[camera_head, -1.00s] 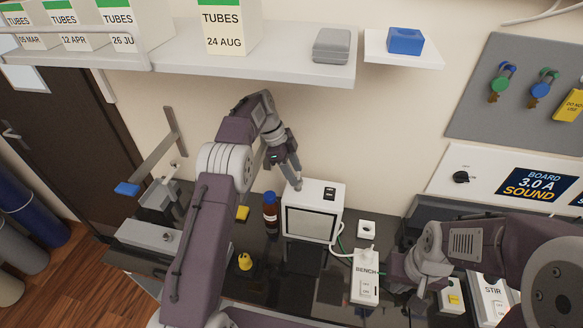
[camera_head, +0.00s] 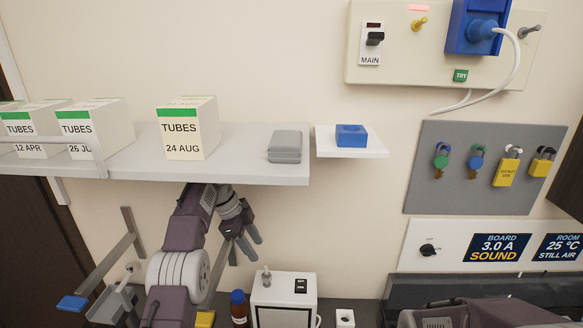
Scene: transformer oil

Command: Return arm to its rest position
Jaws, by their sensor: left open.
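My left arm rises from the bottom of the head view, in front of the wall and below the shelf. Its gripper (camera_head: 250,240) points down and right, with its two fingers apart and nothing between them. It hangs above and left of the white box instrument (camera_head: 284,292), clear of it. My right arm shows only in part at the bottom right; its gripper is out of the frame.
A shelf (camera_head: 240,168) with TUBES boxes (camera_head: 188,128) and a grey case (camera_head: 285,146) is just above the left arm. A brown bottle (camera_head: 239,310) stands beside the instrument. A blue-ended lever (camera_head: 72,302) is at left. Padlocks hang on a grey board (camera_head: 485,135).

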